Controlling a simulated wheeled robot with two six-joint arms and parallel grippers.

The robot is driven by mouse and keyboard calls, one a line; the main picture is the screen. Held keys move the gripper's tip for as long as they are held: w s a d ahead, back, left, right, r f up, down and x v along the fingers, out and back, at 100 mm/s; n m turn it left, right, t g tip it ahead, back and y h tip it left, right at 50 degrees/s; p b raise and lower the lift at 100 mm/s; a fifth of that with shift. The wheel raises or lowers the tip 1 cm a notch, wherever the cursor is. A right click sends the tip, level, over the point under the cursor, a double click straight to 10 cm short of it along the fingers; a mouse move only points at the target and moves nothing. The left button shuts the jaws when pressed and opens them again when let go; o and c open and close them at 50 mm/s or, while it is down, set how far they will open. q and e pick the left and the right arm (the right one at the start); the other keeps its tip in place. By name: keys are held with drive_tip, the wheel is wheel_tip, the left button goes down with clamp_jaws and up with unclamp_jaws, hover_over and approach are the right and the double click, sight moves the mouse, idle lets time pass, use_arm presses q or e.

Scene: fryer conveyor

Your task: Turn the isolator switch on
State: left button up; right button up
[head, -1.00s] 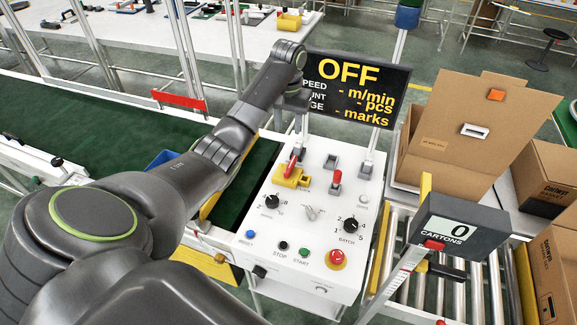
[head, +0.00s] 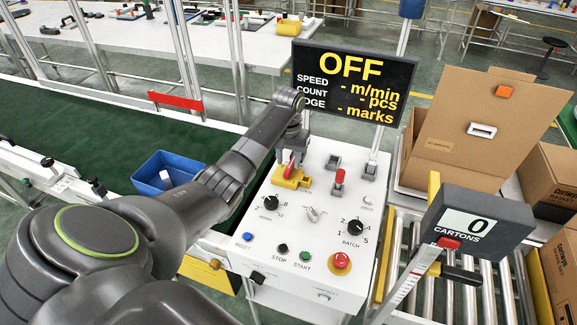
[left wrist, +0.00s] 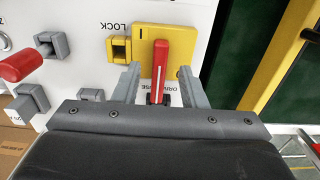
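The isolator switch has a red handle (left wrist: 161,62) on a yellow plate (left wrist: 183,42) beside a yellow lock tab (left wrist: 119,48). In the head view, the switch's yellow base (head: 288,181) is at the upper left of the white control panel (head: 318,255), partly hidden by my arm. My left gripper (left wrist: 158,84) is open, with one finger on each side of the red handle and visible gaps between. It also shows in the head view (head: 294,148), above the switch. The display (head: 352,85) reads OFF. My right gripper is not in view.
The panel also carries a red-handled lever (head: 339,180), knobs, coloured buttons and a red stop button (head: 340,261). A cartons counter (head: 467,229) reading 0 stands at the right over rollers. A blue bin (head: 150,171) sits behind my left arm near the green belt (head: 80,130).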

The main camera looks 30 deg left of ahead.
sight(289, 168)
use_arm(q)
drive_tip(key=shift+f, duration=1.55)
clamp_jaws()
